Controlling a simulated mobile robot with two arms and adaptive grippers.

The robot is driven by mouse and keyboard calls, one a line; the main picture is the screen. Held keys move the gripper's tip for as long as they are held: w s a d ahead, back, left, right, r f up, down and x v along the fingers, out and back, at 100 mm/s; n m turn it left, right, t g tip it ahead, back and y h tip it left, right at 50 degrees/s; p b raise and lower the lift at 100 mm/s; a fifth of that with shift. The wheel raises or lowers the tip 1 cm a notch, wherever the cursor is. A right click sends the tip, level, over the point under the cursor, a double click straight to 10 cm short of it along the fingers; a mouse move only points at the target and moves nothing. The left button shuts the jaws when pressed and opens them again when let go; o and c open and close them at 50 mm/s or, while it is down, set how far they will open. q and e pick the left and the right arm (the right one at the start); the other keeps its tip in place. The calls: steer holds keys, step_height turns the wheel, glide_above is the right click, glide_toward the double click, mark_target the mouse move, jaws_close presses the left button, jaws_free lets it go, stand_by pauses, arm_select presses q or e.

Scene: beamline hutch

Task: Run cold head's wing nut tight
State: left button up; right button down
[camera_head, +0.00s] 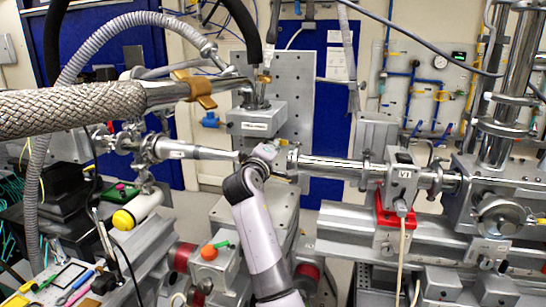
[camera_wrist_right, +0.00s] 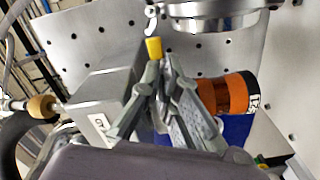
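The grey cold head (camera_head: 255,118) carries a small label and stands at the middle of the head view. A large brass wing piece (camera_head: 195,88) sits on the metal pipe to its left. My right gripper (camera_head: 277,150) is below the cold head, partly hidden by its own wrist. In the wrist view its fingertips (camera_wrist_right: 161,68) come close together beside a small yellow piece (camera_wrist_right: 154,48), perhaps the wing nut. A hooked metal part is just above that piece. I cannot tell whether the fingers press on it. My left gripper is out of view.
A thick braided hose (camera_head: 70,108) crosses the left. The steel beam tube (camera_head: 330,165) runs rightward from beside my right gripper. An orange and black cylinder (camera_wrist_right: 228,94) lies right of the fingers in the wrist view. Tools lie on the bench at lower left.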

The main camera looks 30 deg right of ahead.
steer(key=shift+f+m+b, duration=0.2)
steer(key=shift+m+b, duration=0.25)
steer(key=shift+m, duration=0.25)
steer(key=c, duration=2.1)
jaws_free()
steer(key=shift+r, duration=0.1)
steer(key=shift+r, duration=0.1)
